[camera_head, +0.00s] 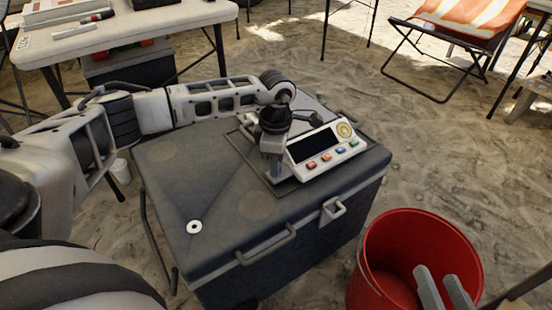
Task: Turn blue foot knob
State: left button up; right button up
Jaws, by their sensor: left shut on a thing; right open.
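My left gripper (276,170) points down at the device's left side. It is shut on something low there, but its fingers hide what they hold. I cannot make out a blue foot knob; only a blue button shows on the device's front. My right gripper (445,288) is open at the lower right, with its two grey fingers apart in front of the red bucket.
The red bucket (422,226) stands on the sand right of the case. A small white ring (194,227) lies on the lid's front left, with bare lid around it. A white table (190,14) stands at the back left and a folding chair (455,35) at the back right.

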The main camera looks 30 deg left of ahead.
pick_arm(q)
jog(key=shift+m, duration=0.5)
pick_arm(e)
jog(key=shift+s+f, duration=0.15)
pick_arm(q)
jog(key=o, duration=1)
pick_arm(e)
jog(key=shift+r, duration=0.2)
pick_arm(q)
notch_tip(320, 180, up, 7)
jog(key=p, duration=0.2)
jog(key=shift+p, duration=0.3)
notch_tip(320, 180, up, 9)
jog(key=p, duration=0.2)
pick_arm(e)
jog(key=shift+d+f+n+g+h, duration=0.6)
jog(key=shift+d+f+n+h, duration=0.15)
jog(key=shift+f+h, duration=0.15)
